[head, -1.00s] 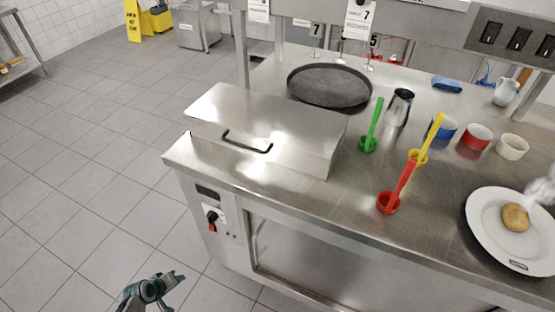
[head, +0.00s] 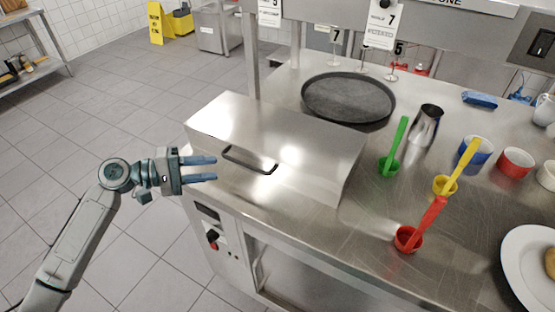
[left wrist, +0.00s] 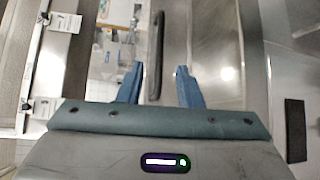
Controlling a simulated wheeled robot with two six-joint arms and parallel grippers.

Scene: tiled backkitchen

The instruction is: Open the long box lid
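The long steel box (head: 275,140) sits on the left end of the counter with its lid down. A black bar handle (head: 249,160) is on its front. My left gripper (head: 216,168) is at the left of the box, its two blue fingers pointing right toward the handle, apart from it and empty. In the left wrist view the fingers (left wrist: 158,85) are spread, and the dark handle (left wrist: 156,55) appears upright beyond the gap between them. My right gripper is not in view.
The floor (head: 100,130) left of the counter is clear.

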